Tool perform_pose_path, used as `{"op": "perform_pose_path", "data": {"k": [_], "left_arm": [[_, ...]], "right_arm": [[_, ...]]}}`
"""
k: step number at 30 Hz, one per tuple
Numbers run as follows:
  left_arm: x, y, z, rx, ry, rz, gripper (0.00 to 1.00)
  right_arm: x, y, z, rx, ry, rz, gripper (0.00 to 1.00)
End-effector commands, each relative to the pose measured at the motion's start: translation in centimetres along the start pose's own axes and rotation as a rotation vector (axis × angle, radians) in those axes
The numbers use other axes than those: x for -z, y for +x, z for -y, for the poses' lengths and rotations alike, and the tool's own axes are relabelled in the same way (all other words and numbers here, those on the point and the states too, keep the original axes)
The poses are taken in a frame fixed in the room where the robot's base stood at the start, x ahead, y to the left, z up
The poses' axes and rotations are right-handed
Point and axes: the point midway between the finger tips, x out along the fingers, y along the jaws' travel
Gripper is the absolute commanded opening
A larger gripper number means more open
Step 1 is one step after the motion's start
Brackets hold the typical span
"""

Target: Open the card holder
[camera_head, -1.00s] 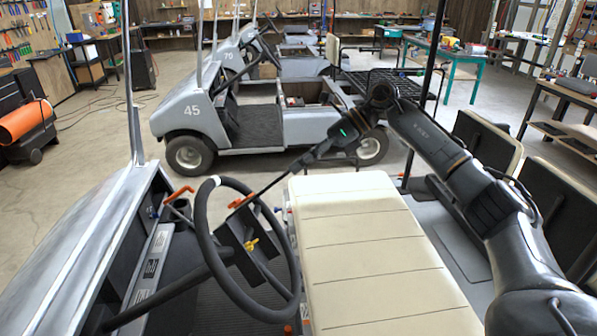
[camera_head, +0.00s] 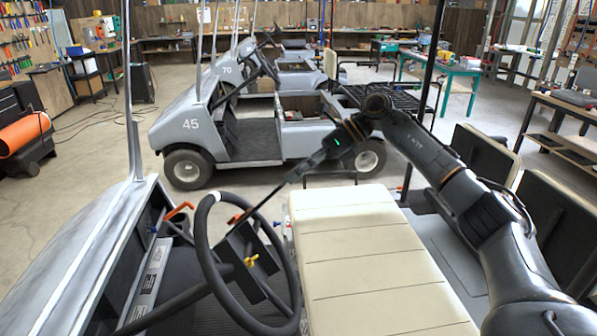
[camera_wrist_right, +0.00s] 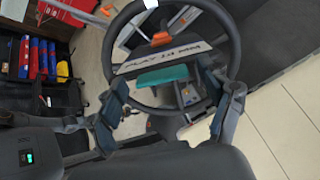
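The card holder appears to be the dark box (camera_head: 238,252) at the middle of the steering wheel (camera_head: 202,232), with an orange piece at its top and a yellow one low on it. In the right wrist view the wheel (camera_wrist_right: 234,62) surrounds a lettered grey bar (camera_wrist_right: 150,61), an orange piece (camera_wrist_right: 160,39) and a teal part (camera_wrist_right: 162,77). My right gripper (camera_wrist_right: 176,90) has its two fingers spread wide, with nothing held between them. In the head view the right gripper (camera_head: 290,178) reaches down-left toward the wheel. Whether it touches anything is unclear. My left gripper is not seen.
A cream seat (camera_head: 365,240) lies right of the wheel, below my right arm. An orange-handled lever (camera_head: 180,210) stands left of the wheel. The windshield post (camera_head: 132,110) rises at left. Another cart (camera_head: 250,130) marked 45 stands beyond, with bare floor between.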

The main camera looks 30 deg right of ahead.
Motion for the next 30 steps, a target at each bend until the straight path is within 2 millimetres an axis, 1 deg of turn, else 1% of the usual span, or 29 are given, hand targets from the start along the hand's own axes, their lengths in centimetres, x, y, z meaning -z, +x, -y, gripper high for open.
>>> {"op": "perform_pose_path", "data": {"k": [5, 8, 11, 18, 21, 25, 30], "left_arm": [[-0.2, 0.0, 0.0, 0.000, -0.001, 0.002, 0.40], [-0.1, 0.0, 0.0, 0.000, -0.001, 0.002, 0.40], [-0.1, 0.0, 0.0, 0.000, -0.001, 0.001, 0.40], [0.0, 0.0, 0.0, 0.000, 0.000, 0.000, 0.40], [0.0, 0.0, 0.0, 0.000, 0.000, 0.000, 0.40], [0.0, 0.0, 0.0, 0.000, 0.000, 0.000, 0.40], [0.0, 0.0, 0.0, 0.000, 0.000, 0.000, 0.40]], "right_arm": [[0.1, -0.1, 0.1, 0.001, 0.001, -0.002, 0.79], [0.1, -0.9, 0.1, 0.001, 0.002, -0.003, 0.79], [0.0, -2.6, 0.1, 0.003, 0.002, -0.001, 0.79], [-0.1, -7.8, 0.1, 0.003, 0.000, 0.002, 0.79], [-0.1, -9.5, 0.0, 0.001, 0.001, 0.001, 0.79], [-0.1, -11.1, 0.1, 0.002, 0.000, 0.000, 0.79], [-0.1, -11.9, 0.0, 0.000, 0.000, -0.001, 0.79]]}}
